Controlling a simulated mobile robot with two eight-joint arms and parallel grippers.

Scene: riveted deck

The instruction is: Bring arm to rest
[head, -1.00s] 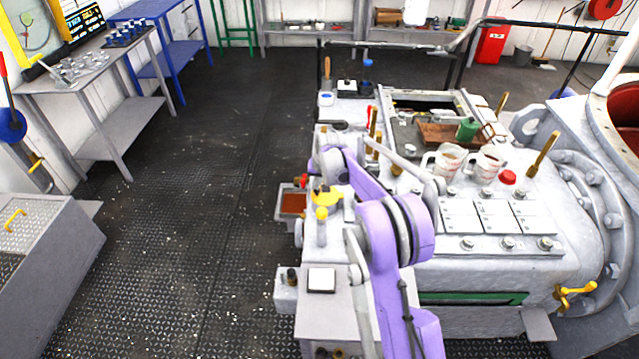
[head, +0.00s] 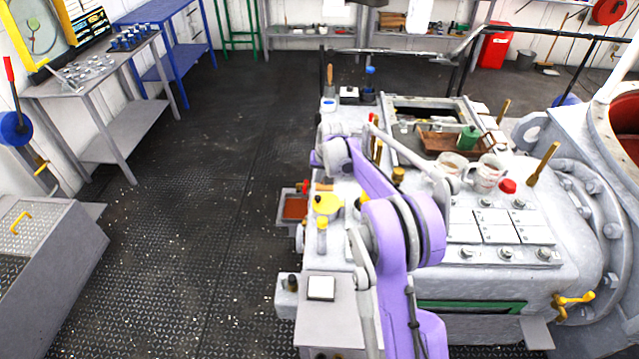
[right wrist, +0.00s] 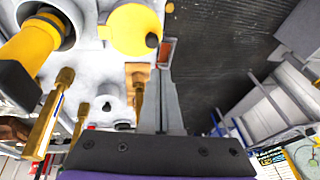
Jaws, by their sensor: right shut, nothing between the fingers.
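My right arm shows in purple and grey in the head view, bent over the left part of a large pale machine (head: 340,255). Its gripper is hard to make out there behind the arm. In the right wrist view my right gripper (right wrist: 168,105) is shut and empty, its grey fingers together. A round yellow cap (right wrist: 134,30), a yellow handle (right wrist: 30,50) and brass rods (right wrist: 48,115) lie beyond and left of the fingers. I cannot tell whether the fingers touch any of them. My left gripper is not in view.
Two measuring cups (head: 487,174), a green canister (head: 467,139) and a red cap (head: 508,186) stand on the machine. A grey bench (head: 110,95) with small parts is at left. The dark riveted floor (head: 215,190) between is clear.

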